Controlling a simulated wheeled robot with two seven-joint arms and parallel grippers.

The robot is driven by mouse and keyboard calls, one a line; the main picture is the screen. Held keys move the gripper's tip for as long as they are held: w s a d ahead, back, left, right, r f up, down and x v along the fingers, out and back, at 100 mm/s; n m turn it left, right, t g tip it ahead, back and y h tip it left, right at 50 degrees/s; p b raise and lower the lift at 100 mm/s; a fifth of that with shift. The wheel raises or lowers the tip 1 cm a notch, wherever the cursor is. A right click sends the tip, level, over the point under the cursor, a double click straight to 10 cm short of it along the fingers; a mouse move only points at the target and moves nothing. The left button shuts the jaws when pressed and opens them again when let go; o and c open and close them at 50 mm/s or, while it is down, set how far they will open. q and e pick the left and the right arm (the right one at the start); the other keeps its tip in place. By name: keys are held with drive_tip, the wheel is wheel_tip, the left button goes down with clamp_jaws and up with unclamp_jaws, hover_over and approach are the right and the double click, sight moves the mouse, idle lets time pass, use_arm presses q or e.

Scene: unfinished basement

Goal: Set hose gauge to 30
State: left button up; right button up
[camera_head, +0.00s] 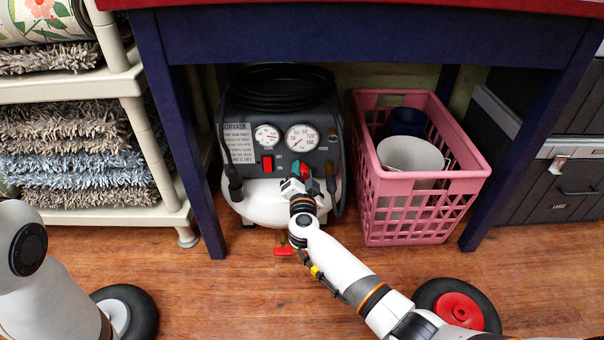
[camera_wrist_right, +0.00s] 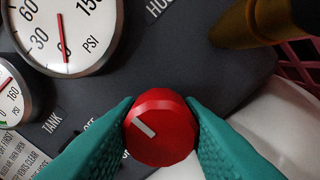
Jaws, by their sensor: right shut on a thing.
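A grey and white air compressor (camera_head: 275,205) stands under the table. Its larger hose gauge (camera_head: 302,138) also shows large in the right wrist view (camera_wrist_right: 88,42), cut by the frame edge. The red needle there points at about the 0 mark. A red faceted knob (camera_wrist_right: 163,140) with a white pointer line sits on the panel below the gauges. My right gripper (camera_head: 304,172) has its teal fingers on both sides of this knob, shut on it. The knob's pointer line slants up and left in the wrist view. My left gripper is out of view; only part of that arm shows.
A smaller tank gauge (camera_head: 266,136) and a red switch (camera_head: 267,163) sit left of the hose gauge. A pink basket (camera_head: 420,210) stands right of the compressor. The blue table (camera_head: 360,38) is overhead, with legs on both sides. A shelf (camera_head: 120,219) holds rugs at left.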

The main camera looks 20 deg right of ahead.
drive_tip(key=shift+r+m+p, duration=0.1)
drive_tip(key=shift+m+p, duration=0.9)
drive_tip(key=m, duration=0.2)
drive_tip(key=shift+a+m+p, duration=0.1)
drive_tip(key=shift+m+p, duration=0.2)
drive_tip(key=shift+p, duration=0.05)
drive_tip(key=m, duration=0.3)
drive_tip(key=shift+m, duration=0.3)
drive_tip(key=shift+m+b, duration=0.3)
drive_tip(key=shift+m, duration=1.5)
drive_tip(key=o, duration=1)
drive_tip(key=shift+c, duration=0.2)
drive_tip(key=shift+s, duration=0.1)
